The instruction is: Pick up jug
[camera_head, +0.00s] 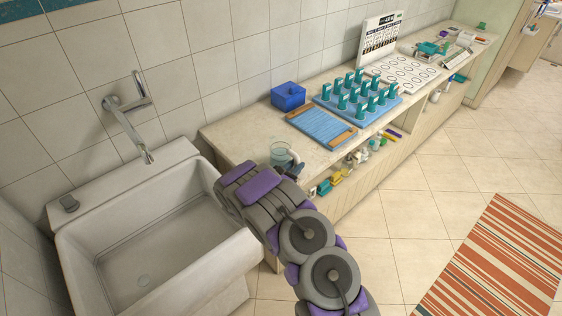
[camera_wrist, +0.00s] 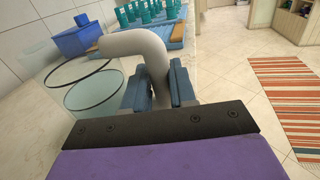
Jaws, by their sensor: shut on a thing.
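The jug (camera_head: 281,152) is clear glass with a pale, thick handle. It is at the near left end of the counter, beside the sink. In the wrist view its glass body (camera_wrist: 88,88) is at the left and its curved handle (camera_wrist: 140,44) reaches over to my gripper. My gripper (camera_wrist: 160,88) is shut on the handle, with a dark blue finger on each side. In the head view my gripper (camera_head: 290,168) is partly hidden by my arm. I cannot tell whether the jug's base touches the counter.
A white sink (camera_head: 165,235) with a wall tap (camera_head: 130,118) is at the left. On the counter (camera_head: 232,138) are a blue box (camera_head: 288,96), a blue board (camera_head: 322,125) and a rack of teal pegs (camera_head: 358,98). Small items fill the shelf below. A striped rug (camera_head: 495,265) lies on open floor.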

